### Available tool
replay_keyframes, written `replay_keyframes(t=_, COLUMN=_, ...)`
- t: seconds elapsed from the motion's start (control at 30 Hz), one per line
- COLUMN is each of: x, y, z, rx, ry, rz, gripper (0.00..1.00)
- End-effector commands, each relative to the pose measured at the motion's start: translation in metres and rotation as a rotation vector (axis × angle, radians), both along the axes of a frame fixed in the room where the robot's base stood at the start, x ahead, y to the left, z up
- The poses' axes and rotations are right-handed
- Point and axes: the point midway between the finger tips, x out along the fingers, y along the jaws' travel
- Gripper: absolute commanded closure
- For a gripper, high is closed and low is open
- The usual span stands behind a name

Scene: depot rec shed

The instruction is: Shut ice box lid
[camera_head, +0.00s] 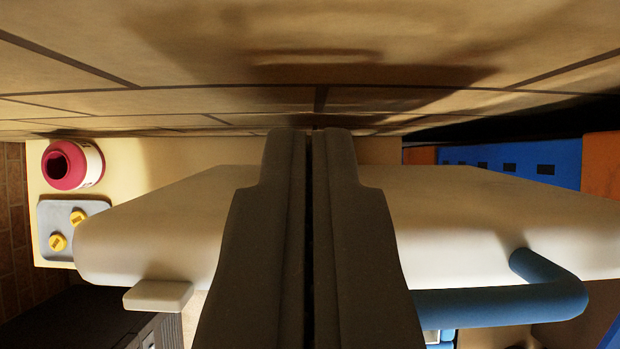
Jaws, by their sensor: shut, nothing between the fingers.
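A thick cream slab with rounded corners, which looks like the ice box lid (150,225), spans the view behind my gripper. A small cream tab (158,296) sticks out at its lower left. A bent blue tube, apparently a handle (548,290), is at its lower right. My gripper (311,140) is shut and empty. Its fingers cover the middle of the slab, and their tips reach just above its upper edge in the picture. I cannot tell whether they touch it, or how far open the lid stands. The box body is mostly hidden.
A tan tiled surface (220,100) fills the top, close to the fingertips. At left, a pale yellow surface (120,155) bears a red-and-white jar (92,160) and a grey tray (95,208) with yellow pieces. A blue slotted object (500,155) and orange parts (602,165) stand at right.

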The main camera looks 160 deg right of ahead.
Motion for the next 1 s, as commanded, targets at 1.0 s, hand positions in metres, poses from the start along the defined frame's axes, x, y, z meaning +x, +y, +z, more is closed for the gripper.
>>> replay_keyframes(t=1.0, x=-0.029, y=-0.010, z=-0.009, rx=0.000, ry=0.000, rz=0.000, gripper=1.00)
